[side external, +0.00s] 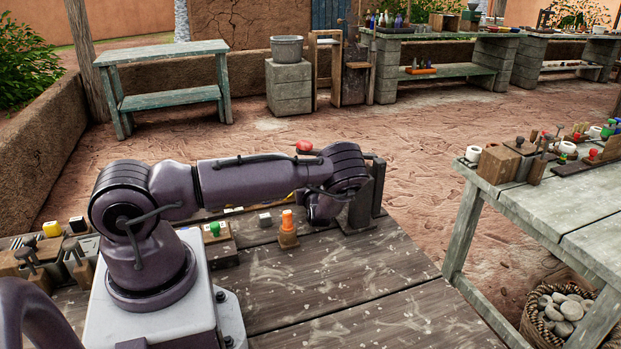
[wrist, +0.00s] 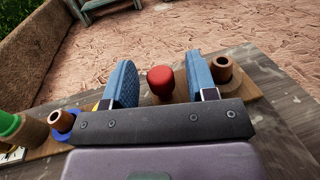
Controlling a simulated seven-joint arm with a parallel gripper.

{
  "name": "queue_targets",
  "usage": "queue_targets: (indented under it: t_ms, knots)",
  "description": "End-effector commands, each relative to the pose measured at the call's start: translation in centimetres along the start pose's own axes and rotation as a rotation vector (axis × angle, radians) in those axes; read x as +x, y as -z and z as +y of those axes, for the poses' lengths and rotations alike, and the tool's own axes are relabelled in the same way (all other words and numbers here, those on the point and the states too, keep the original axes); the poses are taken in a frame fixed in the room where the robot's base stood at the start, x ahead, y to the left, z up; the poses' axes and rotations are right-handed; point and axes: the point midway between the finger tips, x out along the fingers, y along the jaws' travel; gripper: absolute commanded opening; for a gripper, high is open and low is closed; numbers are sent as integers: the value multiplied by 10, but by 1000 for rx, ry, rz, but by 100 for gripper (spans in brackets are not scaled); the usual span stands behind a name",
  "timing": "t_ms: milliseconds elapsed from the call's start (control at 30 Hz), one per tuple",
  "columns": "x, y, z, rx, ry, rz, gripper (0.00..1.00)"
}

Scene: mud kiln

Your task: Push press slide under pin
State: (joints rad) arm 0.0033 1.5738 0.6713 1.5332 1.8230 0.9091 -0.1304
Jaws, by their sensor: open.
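My gripper (wrist: 160,66) is open, with its two blue pads apart in the wrist view. A rounded red knob (wrist: 160,82) shows in the gap between the pads, with clear space on both sides. What lies under the knob is hidden by my gripper's dark bar. A brown hollow peg (wrist: 222,68) stands just right of the right pad on a wooden strip. Another brown peg with a blue collar (wrist: 62,122) stands left of the left pad. I cannot tell which part is the press slide or the pin. In the side view my arm hides most of this area.
In the side view, an orange-topped peg (side external: 288,228) and a green-topped block (side external: 214,232) stand on my wooden table (side external: 350,290). The table's front right is clear. A second table (side external: 590,220) with several small parts stands at right.

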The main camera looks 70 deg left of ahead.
Motion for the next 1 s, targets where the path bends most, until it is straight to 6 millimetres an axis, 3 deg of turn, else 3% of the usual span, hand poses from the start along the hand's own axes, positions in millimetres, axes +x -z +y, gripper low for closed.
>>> queue_targets:
  t_ms: [367, 600, 767, 1000]
  knots:
    - [6, 0, 0, 1, 0, 0, 52]
    - [6, 0, 0, 1, 0, 0, 0]
    - [2, 0, -1, 0, 1, 0, 0]
    - [-45, 0, -14, -1, 5, 1, 0]
